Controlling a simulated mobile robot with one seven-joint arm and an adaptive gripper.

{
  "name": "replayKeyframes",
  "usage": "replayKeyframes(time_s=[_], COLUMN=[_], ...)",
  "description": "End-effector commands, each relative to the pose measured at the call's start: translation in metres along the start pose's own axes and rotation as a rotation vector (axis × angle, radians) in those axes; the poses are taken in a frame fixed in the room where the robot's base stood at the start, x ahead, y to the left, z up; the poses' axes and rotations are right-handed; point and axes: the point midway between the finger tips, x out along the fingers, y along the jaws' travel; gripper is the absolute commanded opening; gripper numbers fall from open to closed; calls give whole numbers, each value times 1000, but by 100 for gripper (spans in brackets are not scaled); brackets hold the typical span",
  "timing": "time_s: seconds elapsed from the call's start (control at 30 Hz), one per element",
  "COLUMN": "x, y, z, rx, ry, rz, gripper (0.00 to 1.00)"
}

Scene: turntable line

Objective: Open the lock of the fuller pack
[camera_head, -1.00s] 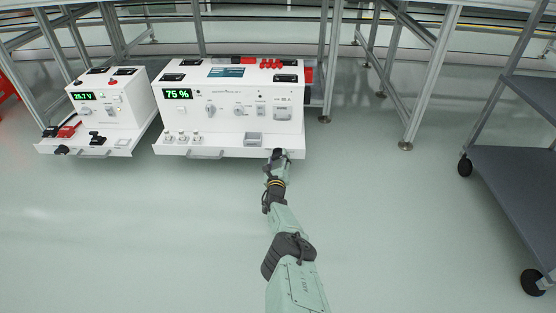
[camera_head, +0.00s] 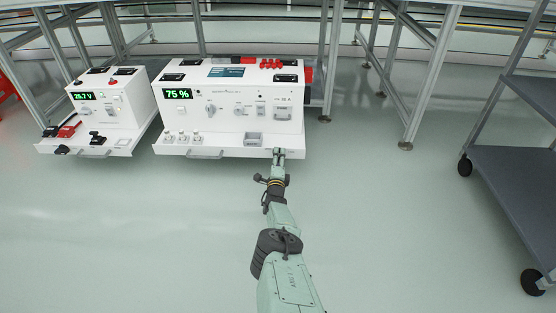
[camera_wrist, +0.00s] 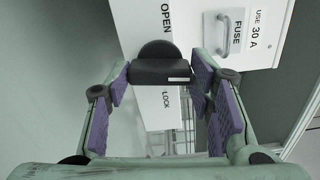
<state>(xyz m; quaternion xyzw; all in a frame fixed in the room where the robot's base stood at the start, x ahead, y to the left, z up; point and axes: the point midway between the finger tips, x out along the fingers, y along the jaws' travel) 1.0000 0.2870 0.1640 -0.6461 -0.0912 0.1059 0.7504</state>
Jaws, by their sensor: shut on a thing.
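Two white packs stand on the floor. The right pack (camera_head: 225,112) is larger and its green display (camera_head: 178,94) reads 75 %. The left pack (camera_head: 112,103) shows a voltage, about 25.7 V, on its display (camera_head: 83,96). My gripper (camera_head: 279,153) is at the lower right front corner of the right pack. In the wrist view, my gripper (camera_wrist: 158,88) has its purple pads on both sides of a dark grey lock knob (camera_wrist: 160,70) and is shut on it. The label OPEN (camera_wrist: 166,20) is above the knob and LOCK (camera_wrist: 167,98) is below it.
A fuse drawer with a handle (camera_wrist: 222,35) is close to the right finger in the wrist view. A grey shelf cart (camera_head: 515,175) stands at the right. Metal frame legs (camera_head: 420,90) stand behind. The floor (camera_head: 130,230) in front is clear.

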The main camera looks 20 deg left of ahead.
Motion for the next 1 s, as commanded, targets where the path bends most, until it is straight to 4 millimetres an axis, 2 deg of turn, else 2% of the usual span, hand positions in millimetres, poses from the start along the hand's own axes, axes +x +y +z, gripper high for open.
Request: replayKeyframes(time_s=[0.3,0.87,0.9,1.0], x=[0,0,0,0], y=[0,0,0,0], z=[-2,-2,-2,-2], rx=[-134,-167,-167,-166], ry=[3,2,2,2], rz=[0,0,0,0], gripper=[20,20,49,55])
